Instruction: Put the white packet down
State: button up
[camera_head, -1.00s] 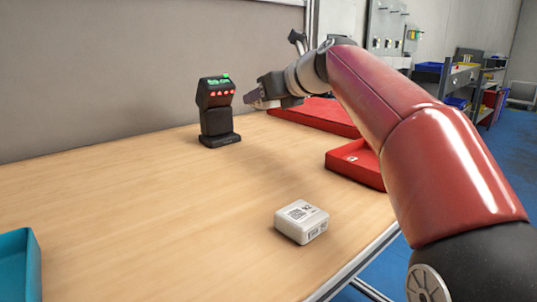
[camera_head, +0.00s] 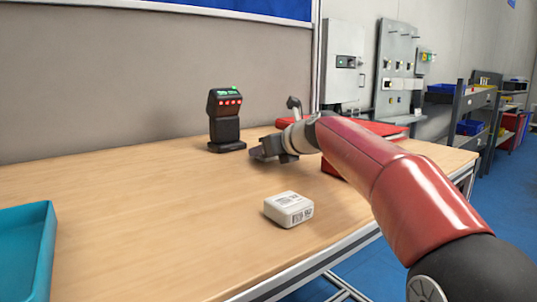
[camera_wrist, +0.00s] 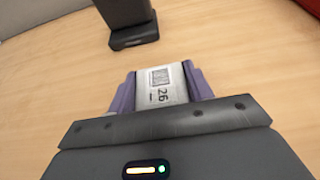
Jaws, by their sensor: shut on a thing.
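In the wrist view, a white packet (camera_wrist: 160,84) with a printed code and "26" sits between the purple fingers of my gripper (camera_wrist: 160,82), which is shut on it. In the head view my gripper (camera_head: 258,153) is low over the table, just right of the scanner; the held packet is hidden there. I cannot tell whether the packet touches the table. Another white packet (camera_head: 288,209) with printed labels lies on the wooden table (camera_head: 150,215), nearer to me than the gripper.
The black scanner (camera_head: 225,122) with green and red lights stands on the table; its base (camera_wrist: 134,34) shows ahead of the gripper in the wrist view. A teal tray (camera_head: 28,255) is at the left edge. Red trays (camera_head: 385,128) are behind my arm. The table's left-middle is clear.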

jog(key=o, duration=1.2)
jog(key=shift+c, duration=0.2)
